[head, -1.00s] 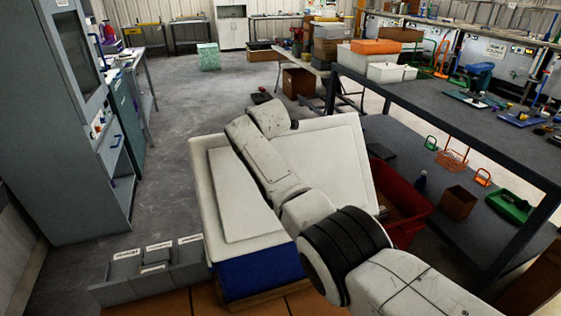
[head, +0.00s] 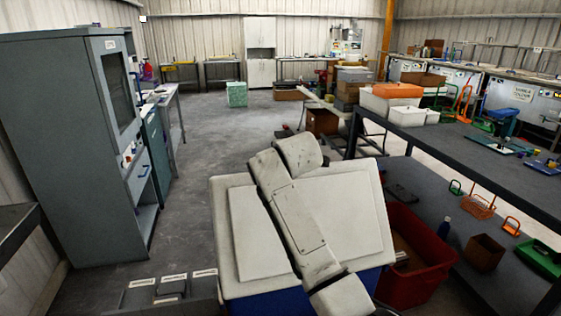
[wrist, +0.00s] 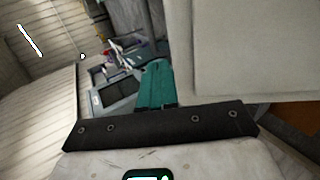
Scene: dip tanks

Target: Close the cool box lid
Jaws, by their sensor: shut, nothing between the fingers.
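The cool box has a broad pale lid (head: 358,225) with a raised panel, in the lower middle of the head view. Its blue body (head: 290,303) shows just under the lid's near edge. I cannot tell from this view how far the lid is tilted or whether it sits flush. My pale arm crosses in front of the lid and hides part of it. In the wrist view my gripper (wrist: 156,72) is shut and empty, its teal fingers together. A large pale panel, apparently the lid (wrist: 255,50), is at upper right beside the fingers; contact is not clear.
A red bin (head: 420,275) stands right of the cool box, by a dark bench (head: 470,165). Grey labelled bins (head: 145,298) are at lower left. A tall grey cabinet (head: 60,140) stands at left. The floor (head: 215,125) behind the box is largely clear.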

